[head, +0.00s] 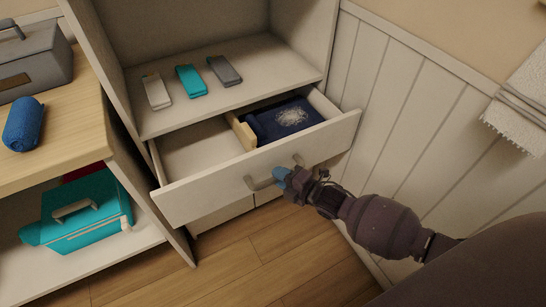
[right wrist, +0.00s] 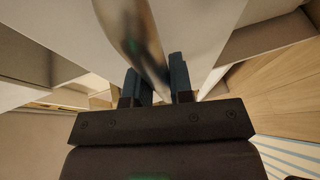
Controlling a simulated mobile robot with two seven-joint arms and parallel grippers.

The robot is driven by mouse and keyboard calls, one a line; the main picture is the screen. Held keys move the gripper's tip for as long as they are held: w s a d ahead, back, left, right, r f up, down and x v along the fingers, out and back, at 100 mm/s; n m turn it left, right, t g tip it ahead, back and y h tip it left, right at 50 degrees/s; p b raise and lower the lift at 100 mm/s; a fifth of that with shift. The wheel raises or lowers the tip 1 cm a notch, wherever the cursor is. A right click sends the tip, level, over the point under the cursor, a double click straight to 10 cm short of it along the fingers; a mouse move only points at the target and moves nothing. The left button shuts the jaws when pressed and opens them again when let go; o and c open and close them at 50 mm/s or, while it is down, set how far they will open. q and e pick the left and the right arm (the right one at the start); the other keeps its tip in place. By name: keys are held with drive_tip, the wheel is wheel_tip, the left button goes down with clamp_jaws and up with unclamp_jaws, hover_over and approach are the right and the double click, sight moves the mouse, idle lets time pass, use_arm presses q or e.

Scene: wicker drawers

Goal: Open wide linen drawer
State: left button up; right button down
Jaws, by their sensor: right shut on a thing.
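The wide linen drawer (head: 215,185) is white and stands partly open in the lower part of a pale cabinet. Its inside shows a bare left part and, on the right behind a small wooden divider (head: 242,131), a folded navy cloth (head: 285,119) with a white pattern. My right gripper (head: 282,176) is at the drawer's bar handle (head: 262,184) and shut on it. In the right wrist view the handle (right wrist: 137,40) runs between the two fingers (right wrist: 158,85). My left gripper is not in view.
Three small folded items, white, teal (head: 191,81) and grey, lie on the shelf above. At left, a wooden counter (head: 60,130) holds a blue roll (head: 23,124) and grey box, with a teal case (head: 85,212) below. Wood floor (head: 240,265) lies in front; a panelled wall (head: 410,120) is at right.

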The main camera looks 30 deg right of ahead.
use_arm(q)
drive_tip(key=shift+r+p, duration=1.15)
drive_tip(key=shift+p, duration=0.2)
use_arm(e)
drive_tip(key=s, duration=0.9)
drive_tip(key=shift+s+d, duration=0.15)
drive_tip(key=shift+s, duration=0.2)
drive_tip(key=c, duration=1)
unclamp_jaws()
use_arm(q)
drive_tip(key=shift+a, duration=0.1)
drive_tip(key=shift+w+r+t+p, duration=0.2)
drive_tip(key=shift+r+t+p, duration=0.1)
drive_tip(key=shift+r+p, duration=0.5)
use_arm(e)
drive_tip(key=v, duration=1)
drive_tip(key=shift+s+d+r, duration=0.1)
drive_tip(key=shift+s+d, duration=0.1)
drive_tip(key=shift+s, duration=0.15)
